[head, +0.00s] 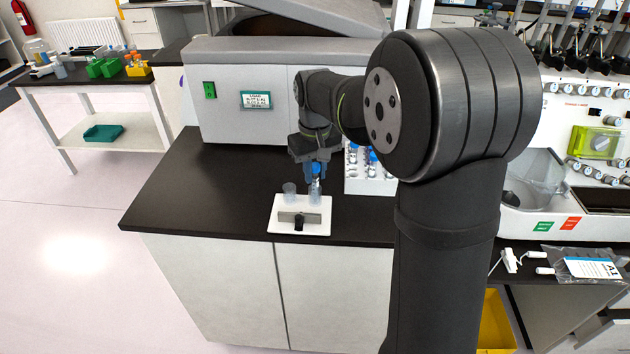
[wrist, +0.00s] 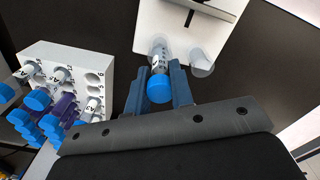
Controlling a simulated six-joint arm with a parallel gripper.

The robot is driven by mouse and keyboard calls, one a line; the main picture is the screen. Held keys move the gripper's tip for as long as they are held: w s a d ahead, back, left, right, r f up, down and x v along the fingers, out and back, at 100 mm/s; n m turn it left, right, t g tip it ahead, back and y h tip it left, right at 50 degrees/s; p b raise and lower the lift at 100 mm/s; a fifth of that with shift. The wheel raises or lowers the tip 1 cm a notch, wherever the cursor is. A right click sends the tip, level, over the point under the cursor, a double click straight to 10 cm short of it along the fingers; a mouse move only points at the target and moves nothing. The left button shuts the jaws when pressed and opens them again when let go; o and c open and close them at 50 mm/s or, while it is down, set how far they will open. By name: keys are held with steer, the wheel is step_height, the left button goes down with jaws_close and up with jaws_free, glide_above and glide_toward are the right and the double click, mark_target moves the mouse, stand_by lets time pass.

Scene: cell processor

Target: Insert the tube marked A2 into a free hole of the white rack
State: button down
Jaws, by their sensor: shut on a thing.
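My gripper (head: 316,172) is shut on a blue-capped tube (wrist: 158,88), with one finger on each side of the cap. The tube (head: 315,188) is upright over the white plate, its lower end at a clear cup (wrist: 160,46); I cannot tell how deep it sits. Its label is too small to read surely. The white rack (wrist: 52,53) stands to the left in the wrist view and behind the plate to the right in the head view (head: 356,185). Several blue-capped tubes (wrist: 38,99) are in it. Free holes (wrist: 94,78) show along its right side.
The white plate (head: 319,227) carries a second, empty clear cup (head: 289,189) and a grey bar with a dark knob (head: 299,219). A large grey machine (head: 230,110) stands behind. The dark bench top (head: 200,195) is clear on the left.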

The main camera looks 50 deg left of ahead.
steer(key=shift+r, duration=0.15)
steer(key=shift+r, duration=0.4)
steer(key=shift+r, duration=0.15)
steer(key=shift+r, duration=2.55)
